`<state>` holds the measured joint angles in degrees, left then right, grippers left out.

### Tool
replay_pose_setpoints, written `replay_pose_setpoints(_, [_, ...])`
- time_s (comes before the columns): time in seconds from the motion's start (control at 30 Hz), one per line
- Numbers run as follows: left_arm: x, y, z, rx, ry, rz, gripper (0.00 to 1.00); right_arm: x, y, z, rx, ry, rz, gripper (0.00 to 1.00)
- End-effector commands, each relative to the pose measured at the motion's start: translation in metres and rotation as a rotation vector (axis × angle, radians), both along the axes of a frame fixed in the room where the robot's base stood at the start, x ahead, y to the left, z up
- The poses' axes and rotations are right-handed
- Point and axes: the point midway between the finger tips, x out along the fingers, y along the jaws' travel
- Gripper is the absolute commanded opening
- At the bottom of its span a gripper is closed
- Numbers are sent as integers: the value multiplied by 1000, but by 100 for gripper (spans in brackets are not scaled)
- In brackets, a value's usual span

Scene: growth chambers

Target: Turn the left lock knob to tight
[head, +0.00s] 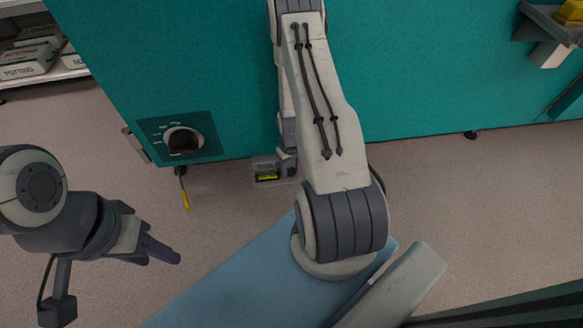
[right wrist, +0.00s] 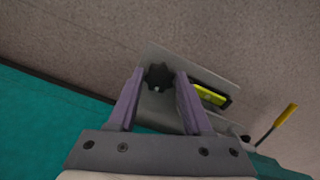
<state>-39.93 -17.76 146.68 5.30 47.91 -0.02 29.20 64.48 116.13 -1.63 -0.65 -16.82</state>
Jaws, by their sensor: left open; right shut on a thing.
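A dark, lobed lock knob (right wrist: 156,78) stands on a grey bracket plate (right wrist: 160,50) in the right wrist view. My right gripper (right wrist: 160,74) is shut on this knob, one purple finger on each side. In the head view my right arm hides most of that gripper and the knob; the bracket (head: 262,162) shows low at the teal cabinet's bottom edge. A yellow-green bubble level (head: 267,177) sits on it and also shows in the right wrist view (right wrist: 209,95). My left gripper (head: 160,250) is open and empty above the floor at the left. The knob's tightness cannot be read.
The teal cabinet (head: 220,60) fills the back, with a black dial (head: 184,141) on a dark panel. A yellow-handled tool (head: 185,195) hangs below the panel. A shelf with boxes (head: 28,62) stands at the far left. The floor around my left gripper is clear.

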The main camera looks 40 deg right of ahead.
Motion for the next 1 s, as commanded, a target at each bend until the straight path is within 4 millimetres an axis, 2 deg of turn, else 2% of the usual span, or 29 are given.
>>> replay_pose_setpoints(0.47, [0,0,0,0,0,0,50,-1,0,-1,2,3,-17,0])
replay_pose_setpoints(0.5, [0,0,0,0,0,0,50,-1,0,-1,2,3,-17,61])
replay_pose_setpoints(0.53, [0,0,0,0,0,0,50,-1,0,-1,2,3,-17,72])
replay_pose_setpoints(0.57, [0,0,0,0,0,0,50,-1,0,-1,2,3,-16,80])
replay_pose_setpoints(1.0, [0,0,0,0,0,0,50,1,1,0,0,0,-12,80])
